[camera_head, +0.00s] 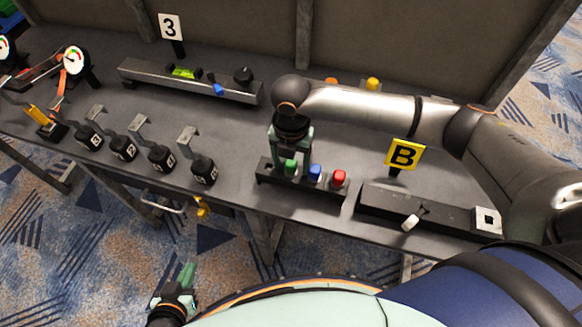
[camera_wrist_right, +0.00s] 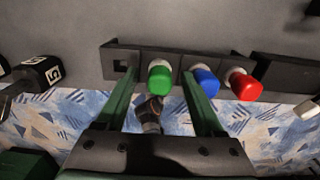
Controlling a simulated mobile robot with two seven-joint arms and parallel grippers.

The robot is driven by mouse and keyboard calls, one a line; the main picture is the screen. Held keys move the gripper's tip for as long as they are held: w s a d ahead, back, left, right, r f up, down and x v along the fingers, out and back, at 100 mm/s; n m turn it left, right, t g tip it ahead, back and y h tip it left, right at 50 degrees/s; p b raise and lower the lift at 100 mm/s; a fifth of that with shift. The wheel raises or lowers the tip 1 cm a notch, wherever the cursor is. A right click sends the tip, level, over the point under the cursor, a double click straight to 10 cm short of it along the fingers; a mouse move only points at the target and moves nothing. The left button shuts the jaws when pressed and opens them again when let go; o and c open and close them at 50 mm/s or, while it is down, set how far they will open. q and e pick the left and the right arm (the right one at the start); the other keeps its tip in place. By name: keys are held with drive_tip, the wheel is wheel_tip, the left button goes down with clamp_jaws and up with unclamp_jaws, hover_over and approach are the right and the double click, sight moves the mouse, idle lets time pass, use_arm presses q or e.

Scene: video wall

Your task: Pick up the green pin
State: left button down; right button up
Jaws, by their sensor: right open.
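The green pin (camera_head: 291,167) stands in a black holder (camera_head: 319,191) at the table's front edge, left of a blue pin (camera_head: 315,172) and a red pin (camera_head: 339,178). My right gripper (camera_head: 284,150) points down over the holder's left part. In the right wrist view its open fingers (camera_wrist_right: 160,70) lie on either side of the green pin (camera_wrist_right: 159,81), one to its left and one between it and the blue pin (camera_wrist_right: 206,82). I cannot tell whether they touch it. My left gripper (camera_head: 187,274) hangs low in front of the table, away from the pins; its opening is unclear.
Several black numbered blocks with levers (camera_head: 203,168) stand left of the holder. A yellow B sign (camera_head: 404,154) and a black slider box (camera_head: 450,217) are to its right. A long grey rail (camera_head: 190,80) lies behind. The red pin (camera_wrist_right: 245,85) sits close beside the blue one.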

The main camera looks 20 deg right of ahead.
clamp_jaws()
idle(0.5)
